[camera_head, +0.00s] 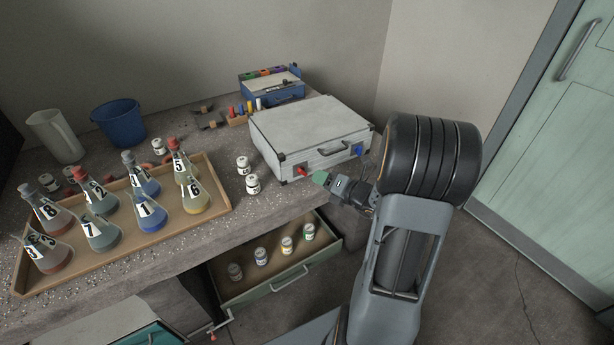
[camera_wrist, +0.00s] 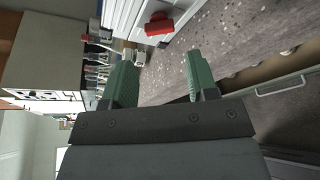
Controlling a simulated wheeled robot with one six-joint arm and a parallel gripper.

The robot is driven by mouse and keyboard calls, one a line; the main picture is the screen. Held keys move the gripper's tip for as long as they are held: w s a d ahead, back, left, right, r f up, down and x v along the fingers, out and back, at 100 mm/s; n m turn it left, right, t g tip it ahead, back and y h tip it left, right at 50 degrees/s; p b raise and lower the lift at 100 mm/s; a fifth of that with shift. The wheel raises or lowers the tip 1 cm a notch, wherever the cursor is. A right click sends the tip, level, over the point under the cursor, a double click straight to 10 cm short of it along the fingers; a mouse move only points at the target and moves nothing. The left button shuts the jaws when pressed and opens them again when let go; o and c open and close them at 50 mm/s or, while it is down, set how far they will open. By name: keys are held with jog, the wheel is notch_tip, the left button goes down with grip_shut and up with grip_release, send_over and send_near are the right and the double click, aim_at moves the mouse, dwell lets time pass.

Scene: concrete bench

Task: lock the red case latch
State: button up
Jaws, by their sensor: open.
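The silver-white case (camera_head: 308,128) lies closed on the bench, its front side facing me. The red latch (camera_head: 302,169) is at the left of that front side, and a blue latch (camera_head: 357,149) is at the right. My gripper (camera_head: 326,181) is just in front of the case, near the red latch and apart from it. In the wrist view my gripper (camera_wrist: 163,82) is open, with nothing between its green fingers. The red latch (camera_wrist: 159,22) shows there beyond the fingertips, on the edge of the case (camera_wrist: 123,18). I cannot tell whether the latch is locked.
White jars (camera_head: 252,184) stand left of the case. A wooden tray (camera_head: 150,245) holds several numbered flasks. Below the bench, an open drawer (camera_head: 285,283) holds several jars. A blue toolbox (camera_head: 272,92) stands behind the case, and a blue bucket (camera_head: 120,124) is at back left.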

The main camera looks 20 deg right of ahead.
aim_at(304, 173)
jog(key=b+x, duration=0.1)
jog(key=x, duration=0.6)
jog(key=shift+w+a, duration=0.1)
jog(key=shift+w, duration=0.05)
jog(key=c, duration=0.6)
